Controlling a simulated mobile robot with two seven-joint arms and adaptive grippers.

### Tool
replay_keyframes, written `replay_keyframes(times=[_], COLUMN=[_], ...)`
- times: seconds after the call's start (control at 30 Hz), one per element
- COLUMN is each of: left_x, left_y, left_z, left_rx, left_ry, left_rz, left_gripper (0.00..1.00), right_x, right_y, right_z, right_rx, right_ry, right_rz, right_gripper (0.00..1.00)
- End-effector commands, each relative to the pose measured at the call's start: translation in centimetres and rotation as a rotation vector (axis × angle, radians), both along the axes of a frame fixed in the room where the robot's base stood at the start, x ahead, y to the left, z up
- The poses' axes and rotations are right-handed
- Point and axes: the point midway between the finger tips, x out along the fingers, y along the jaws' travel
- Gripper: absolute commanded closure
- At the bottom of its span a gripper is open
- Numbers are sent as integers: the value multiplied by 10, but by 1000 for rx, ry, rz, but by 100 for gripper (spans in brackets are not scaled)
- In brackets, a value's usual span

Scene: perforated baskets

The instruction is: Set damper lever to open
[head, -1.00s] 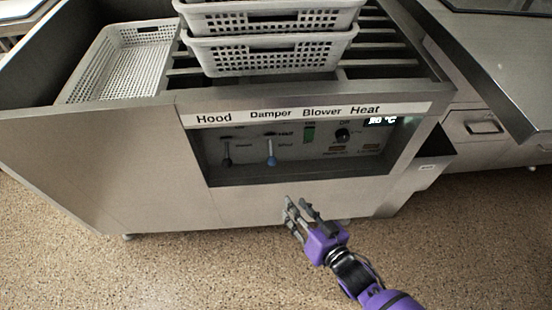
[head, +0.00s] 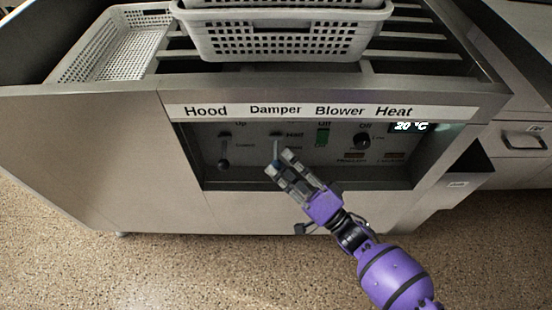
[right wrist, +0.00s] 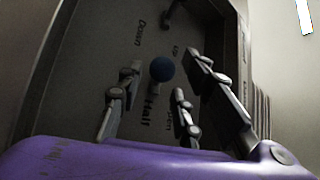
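The damper lever shows in the head view as a thin shaft (head: 276,149) below the "Damper" label, pointing downward. Its blue knob (right wrist: 162,69) shows clearly in the right wrist view, ahead of and between my fingers. My right gripper (head: 280,163) is open at the lever's lower end, and its fingers partly hide the knob in the head view. I cannot tell whether a finger touches the knob. "Half" and "Open" markings show on the panel in the wrist view. My left gripper is not in view.
The hood lever (head: 224,164) hangs to the left in the same recessed panel. A green blower switch (head: 323,137) and a heat dial (head: 362,141) are to the right. The recess has a raised metal edge. A perforated basket (head: 280,36) stands on the slats above.

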Motion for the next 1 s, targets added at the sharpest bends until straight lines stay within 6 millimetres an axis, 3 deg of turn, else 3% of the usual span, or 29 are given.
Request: replay_keyframes(times=[0.2, 0.53, 0.8, 1.0], left_x=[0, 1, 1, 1], left_y=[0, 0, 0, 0], left_z=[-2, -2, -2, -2], left_rx=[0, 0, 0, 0], left_ry=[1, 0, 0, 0], left_rz=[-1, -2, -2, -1], left_gripper=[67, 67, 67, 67], right_x=[15, 18, 18, 18], right_y=[17, 20, 20, 20], right_z=[8, 10, 9, 9], right_rx=[-1, -2, -2, -3], right_ry=[0, 1, 1, 1], right_rz=[-1, -1, -1, -2], right_gripper=[67, 67, 100, 100])
